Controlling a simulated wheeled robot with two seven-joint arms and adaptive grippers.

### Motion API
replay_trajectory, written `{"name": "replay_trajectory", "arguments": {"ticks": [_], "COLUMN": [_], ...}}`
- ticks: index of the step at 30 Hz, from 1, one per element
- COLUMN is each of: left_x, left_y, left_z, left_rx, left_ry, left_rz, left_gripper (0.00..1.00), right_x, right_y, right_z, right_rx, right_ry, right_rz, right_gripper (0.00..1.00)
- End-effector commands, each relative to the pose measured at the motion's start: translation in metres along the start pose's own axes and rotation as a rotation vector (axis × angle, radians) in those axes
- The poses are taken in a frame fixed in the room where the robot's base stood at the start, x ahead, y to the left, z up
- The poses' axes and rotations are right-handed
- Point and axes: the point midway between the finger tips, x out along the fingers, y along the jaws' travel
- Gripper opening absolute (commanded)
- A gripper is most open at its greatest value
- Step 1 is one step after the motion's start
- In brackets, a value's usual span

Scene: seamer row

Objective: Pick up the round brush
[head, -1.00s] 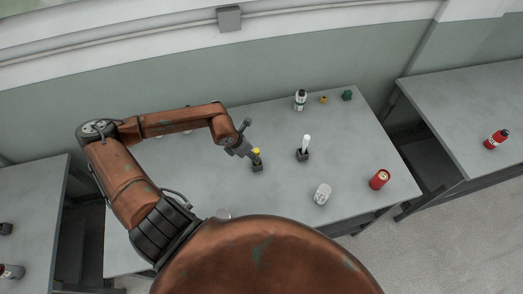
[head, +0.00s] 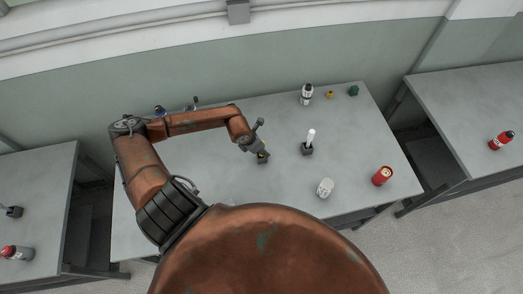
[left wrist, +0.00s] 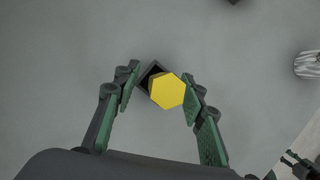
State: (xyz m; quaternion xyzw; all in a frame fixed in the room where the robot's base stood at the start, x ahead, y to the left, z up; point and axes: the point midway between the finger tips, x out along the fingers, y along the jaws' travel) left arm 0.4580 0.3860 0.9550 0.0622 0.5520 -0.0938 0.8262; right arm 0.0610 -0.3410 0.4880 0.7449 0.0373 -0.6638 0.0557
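A white round upright piece (head: 311,136) stands in a dark square holder (head: 307,149) on the middle table; I cannot tell whether it is the round brush. A yellow six-sided piece (left wrist: 167,91) stands in another dark square holder (left wrist: 149,74), left of the white one in the head view. My left gripper (head: 262,155) is over the yellow piece and largely hides it there. In the left wrist view its green-padded fingers (left wrist: 160,95) are apart on either side of the yellow piece, with a gap on the left. My right gripper is not in view.
On the middle table (head: 225,180) stand a grey-white cylinder (head: 325,187), a red can (head: 383,176), a dark-and-white bottle (head: 306,95), a small yellow item (head: 330,95) and a green item (head: 353,90). Side tables hold a red bottle (head: 501,140) and a red-topped bottle (head: 17,253).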

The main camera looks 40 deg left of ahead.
Motion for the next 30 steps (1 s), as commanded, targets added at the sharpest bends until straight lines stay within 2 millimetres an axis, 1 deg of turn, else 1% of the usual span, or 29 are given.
{"name": "replay_trajectory", "arguments": {"ticks": [1, 2, 9, 15, 22, 25, 29, 30], "left_x": [0.0, 0.0, 0.0, 0.0, -0.001, -0.004, -0.02, -0.027], "left_y": [0.0, 0.0, 0.0, 0.0, 0.0, 0.0, 0.001, 0.001], "left_z": [0.0, 0.0, 0.0, 0.0, 0.001, 0.003, 0.009, 0.012], "left_rx": [0.0, 0.0, 0.0, 0.0, 0.0, 0.001, 0.003, 0.004], "left_ry": [0.0, 0.0, 0.0, 0.0, 0.0, -0.001, -0.003, -0.002], "left_rz": [0.0, 0.0, 0.0, 0.0, 0.0, 0.001, 0.002, 0.003], "left_gripper": [0.33, 0.31, 0.15, 0.01, 0.0, 0.0, 0.0, 0.0], "right_x": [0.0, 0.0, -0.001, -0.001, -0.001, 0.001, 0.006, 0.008], "right_y": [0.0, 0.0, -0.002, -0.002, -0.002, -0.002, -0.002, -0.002], "right_z": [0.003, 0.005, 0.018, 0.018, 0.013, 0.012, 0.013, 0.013], "right_rx": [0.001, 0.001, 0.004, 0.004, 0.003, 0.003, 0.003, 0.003], "right_ry": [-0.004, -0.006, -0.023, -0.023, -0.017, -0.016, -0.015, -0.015], "right_rz": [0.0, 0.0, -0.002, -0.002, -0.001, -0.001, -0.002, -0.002], "right_gripper": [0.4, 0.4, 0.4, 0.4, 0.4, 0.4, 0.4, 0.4]}}
